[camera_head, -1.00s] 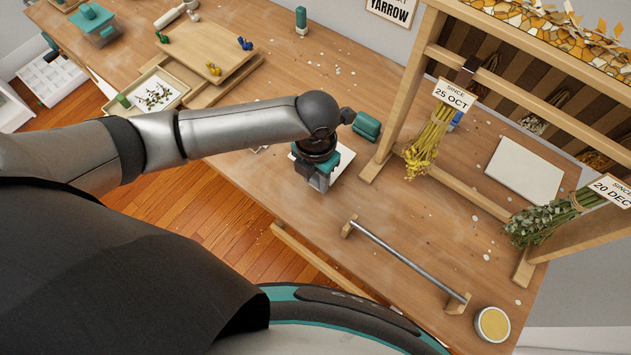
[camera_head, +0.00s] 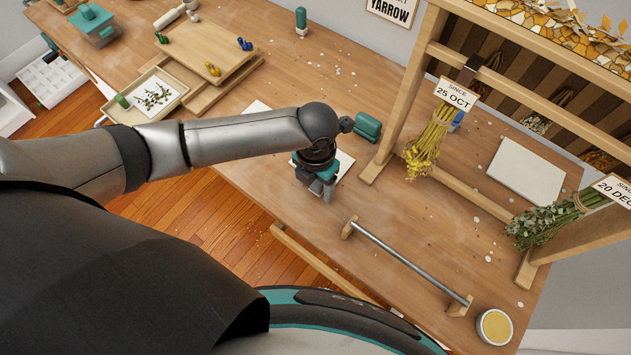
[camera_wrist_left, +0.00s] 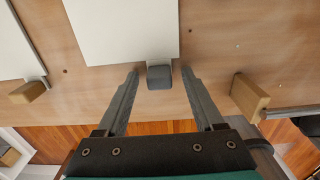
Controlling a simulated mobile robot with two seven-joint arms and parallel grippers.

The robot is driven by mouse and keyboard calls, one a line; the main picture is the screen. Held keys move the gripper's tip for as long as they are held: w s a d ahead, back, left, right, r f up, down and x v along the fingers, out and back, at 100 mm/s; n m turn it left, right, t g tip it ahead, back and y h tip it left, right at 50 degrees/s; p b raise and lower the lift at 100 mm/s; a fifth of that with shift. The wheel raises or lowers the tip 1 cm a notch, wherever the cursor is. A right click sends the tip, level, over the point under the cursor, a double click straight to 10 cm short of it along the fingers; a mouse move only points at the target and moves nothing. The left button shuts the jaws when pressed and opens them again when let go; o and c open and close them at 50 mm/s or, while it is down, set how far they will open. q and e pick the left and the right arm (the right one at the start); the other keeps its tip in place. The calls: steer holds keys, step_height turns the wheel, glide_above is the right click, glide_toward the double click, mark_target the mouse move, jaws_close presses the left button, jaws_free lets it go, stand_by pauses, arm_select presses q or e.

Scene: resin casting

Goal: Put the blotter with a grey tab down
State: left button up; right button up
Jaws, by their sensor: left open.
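The blotter with a grey tab is a white sheet (camera_wrist_left: 120,30) lying flat on the table in the left wrist view. Its grey tab (camera_wrist_left: 160,77) sticks out from its near edge. My left gripper (camera_wrist_left: 160,74) is open, with one finger on each side of the tab and a gap to both. In the head view, my left gripper (camera_head: 322,192) is low over the table near the front edge. It hides much of the blotter, and a white corner (camera_head: 345,162) shows beside it. My right gripper is not in view.
Another white sheet (camera_wrist_left: 12,45) with a wooden tab (camera_wrist_left: 28,92) lies to the left. A metal rail (camera_head: 410,262) on wooden blocks, a tin (camera_head: 494,326) and a wooden rack (camera_head: 393,120) with hanging bunches stand to the right. A teal block (camera_head: 367,127) is behind the gripper.

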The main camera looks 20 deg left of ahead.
arm_select(q)
step_height(320, 180, up, 12)
steer(key=p, duration=0.2)
steer(key=shift+r+p, duration=0.2)
steer(key=shift+p, duration=0.15)
